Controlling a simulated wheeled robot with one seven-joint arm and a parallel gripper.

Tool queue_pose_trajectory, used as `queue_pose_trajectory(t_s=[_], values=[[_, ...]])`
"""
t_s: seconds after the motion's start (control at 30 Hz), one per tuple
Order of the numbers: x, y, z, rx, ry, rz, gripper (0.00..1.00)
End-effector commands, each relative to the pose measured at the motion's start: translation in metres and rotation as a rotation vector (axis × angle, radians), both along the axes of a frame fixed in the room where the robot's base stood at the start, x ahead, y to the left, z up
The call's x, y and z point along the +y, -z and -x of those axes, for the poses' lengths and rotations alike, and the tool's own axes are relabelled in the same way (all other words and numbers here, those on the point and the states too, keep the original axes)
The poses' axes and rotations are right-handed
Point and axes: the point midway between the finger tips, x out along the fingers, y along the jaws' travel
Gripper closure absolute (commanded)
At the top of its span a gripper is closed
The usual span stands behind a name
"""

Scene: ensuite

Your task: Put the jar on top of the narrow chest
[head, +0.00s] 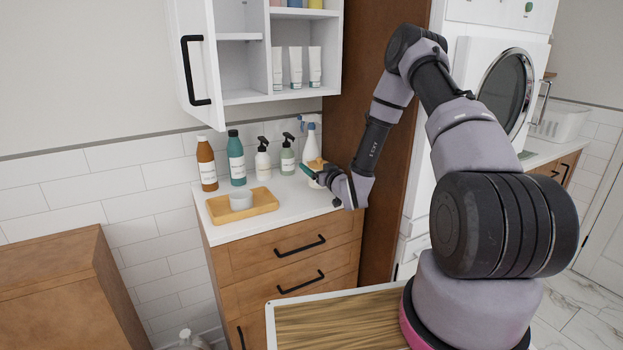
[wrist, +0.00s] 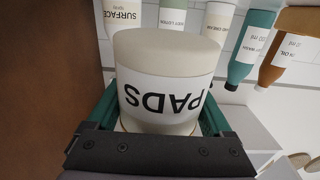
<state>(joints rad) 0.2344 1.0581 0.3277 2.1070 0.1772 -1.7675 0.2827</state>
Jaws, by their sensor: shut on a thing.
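The jar (wrist: 165,88) is a pale cylinder with a white label reading "PADS", upside down in the wrist view. My gripper (wrist: 160,125) is shut on it, with a green finger on each side. In the head view my gripper (head: 314,174) is over the right end of the white counter and partly covers the jar (head: 317,164). I cannot tell whether the jar touches the counter. A brown wooden chest (head: 62,262) with a bare top, seemingly the narrow chest, stands at the lower left, apart from the counter.
Several bottles (head: 236,160) stand along the counter's (head: 212,232) back. A wooden tray (head: 262,212) with a grey cup (head: 241,199) lies left of my gripper. An open white wall cabinet (head: 255,95) hangs above. A tall brown panel (head: 350,70) stands to the right.

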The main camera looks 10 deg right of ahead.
Motion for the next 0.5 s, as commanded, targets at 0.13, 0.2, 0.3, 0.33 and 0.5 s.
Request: queue_pose_trajectory(t_s=[0.13,0.2,0.3,0.33,0.5], values=[[0.000,0.021,0.001,0.003,0.000,-0.001,0.86],[0.000,0.032,0.000,0.003,0.000,0.000,0.86],[0.000,0.039,0.000,0.001,-0.001,0.000,0.86],[0.000,0.039,0.000,0.000,-0.001,0.001,0.86],[0.000,0.039,0.000,0.000,0.000,0.000,0.86]])
